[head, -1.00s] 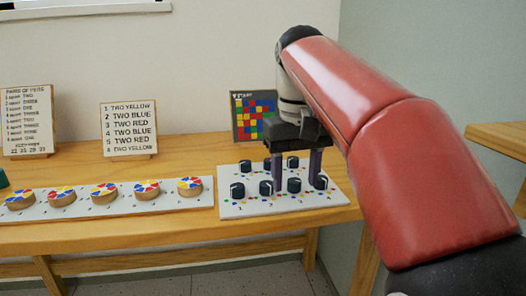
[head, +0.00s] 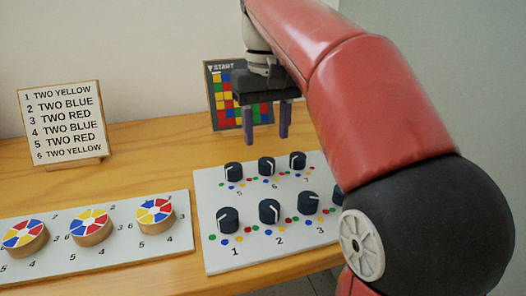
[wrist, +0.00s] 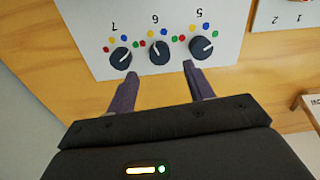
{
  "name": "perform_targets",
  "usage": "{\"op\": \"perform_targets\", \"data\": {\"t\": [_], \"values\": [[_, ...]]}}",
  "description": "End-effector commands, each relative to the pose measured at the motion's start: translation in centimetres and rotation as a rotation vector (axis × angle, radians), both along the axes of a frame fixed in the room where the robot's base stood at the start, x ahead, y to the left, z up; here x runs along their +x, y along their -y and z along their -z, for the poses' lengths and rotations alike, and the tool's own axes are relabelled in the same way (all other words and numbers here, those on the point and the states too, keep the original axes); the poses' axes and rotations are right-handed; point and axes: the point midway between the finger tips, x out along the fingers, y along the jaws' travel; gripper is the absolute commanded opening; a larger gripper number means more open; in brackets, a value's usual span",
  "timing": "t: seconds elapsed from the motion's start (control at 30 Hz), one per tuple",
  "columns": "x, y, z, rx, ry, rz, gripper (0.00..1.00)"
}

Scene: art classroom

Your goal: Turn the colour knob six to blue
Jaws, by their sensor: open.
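Knob six (head: 266,166) is a dark round knob with a white pointer line, in the middle of the back row on the white panel (head: 218,262). In the wrist view knob six (wrist: 158,53) sits just beyond the fingertips, centred between them. Coloured dots lie around it. Its line slants toward the numbered side, but I cannot tell which dot it meets. My gripper (head: 266,141) is open and empty, above and behind the back row, its two purple fingers pointing down. The wrist view shows the open fingers (wrist: 160,70) apart from the knob.
Knob five (head: 233,171) and knob seven (head: 297,160) stand close on either side. Front-row knobs include knob one (head: 228,220) and knob two (head: 269,211). A coloured grid board (head: 226,95) stands behind. A text card (head: 64,120) and colour discs (head: 91,227) are left.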

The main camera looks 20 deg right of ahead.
Motion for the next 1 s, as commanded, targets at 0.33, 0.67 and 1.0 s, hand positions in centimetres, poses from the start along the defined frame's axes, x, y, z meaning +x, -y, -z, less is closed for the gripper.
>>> {"op": "perform_targets", "data": {"t": [0.33, 0.67, 1.0], "values": [[-0.1, 0.0, 5.5, 0.000, -0.002, 0.001, 0.52], [0.0, 0.0, 6.4, 0.001, 0.000, 0.000, 0.52], [0.0, 0.0, 6.4, 0.000, 0.000, 0.000, 0.18]]}}
